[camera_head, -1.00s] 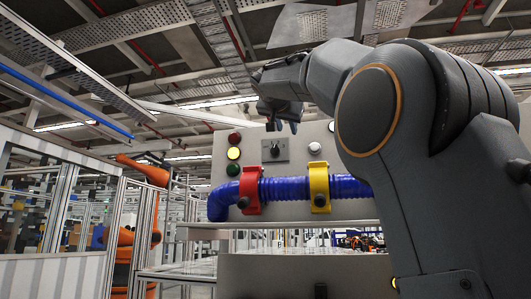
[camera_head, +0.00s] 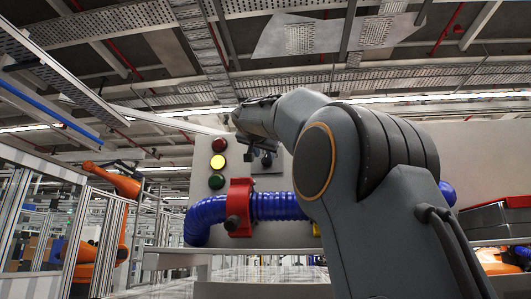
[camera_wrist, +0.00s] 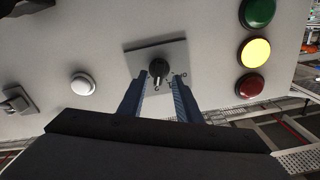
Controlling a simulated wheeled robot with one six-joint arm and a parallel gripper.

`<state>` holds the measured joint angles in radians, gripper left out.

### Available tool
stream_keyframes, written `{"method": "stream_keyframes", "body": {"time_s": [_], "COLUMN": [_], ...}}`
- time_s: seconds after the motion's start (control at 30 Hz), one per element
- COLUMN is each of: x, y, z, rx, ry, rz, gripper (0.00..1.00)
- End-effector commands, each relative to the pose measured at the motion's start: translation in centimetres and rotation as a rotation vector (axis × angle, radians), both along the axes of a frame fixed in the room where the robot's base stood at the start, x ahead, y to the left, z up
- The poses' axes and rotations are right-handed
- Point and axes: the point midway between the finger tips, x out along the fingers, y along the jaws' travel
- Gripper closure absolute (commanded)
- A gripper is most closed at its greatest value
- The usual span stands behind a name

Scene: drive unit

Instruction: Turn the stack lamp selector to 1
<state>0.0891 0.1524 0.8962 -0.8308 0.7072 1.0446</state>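The stack lamp selector (camera_wrist: 159,72) is a dark knob on a grey square plate (camera_wrist: 148,52), seen upside down in the wrist view. In the wrist view my gripper (camera_wrist: 160,78) is open, with one finger on each side of the knob in the picture. I cannot tell whether the fingertips reach around it or stop short. The lamps are red (camera_head: 219,145), yellow (camera_head: 217,161) and green (camera_head: 216,181); the yellow one looks lit.
A white button (camera_wrist: 84,84) and another switch (camera_wrist: 16,100) sit beside the selector in the wrist view. An orange robot arm (camera_head: 113,180) stands at the left.

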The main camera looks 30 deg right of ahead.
Motion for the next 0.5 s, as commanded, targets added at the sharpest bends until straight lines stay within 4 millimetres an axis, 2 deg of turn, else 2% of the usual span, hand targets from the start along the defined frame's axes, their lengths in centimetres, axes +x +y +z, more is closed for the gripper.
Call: {"method": "stream_keyframes", "body": {"time_s": [0.2,0.5], "x": [1.9,2.6], "y": [-1.5,-2.1], "z": [0.2,0.0], "rx": [-0.001,0.0], "ry": [0.001,0.0], "rz": [-0.003,-0.004], "gripper": [0.69,0.69]}}
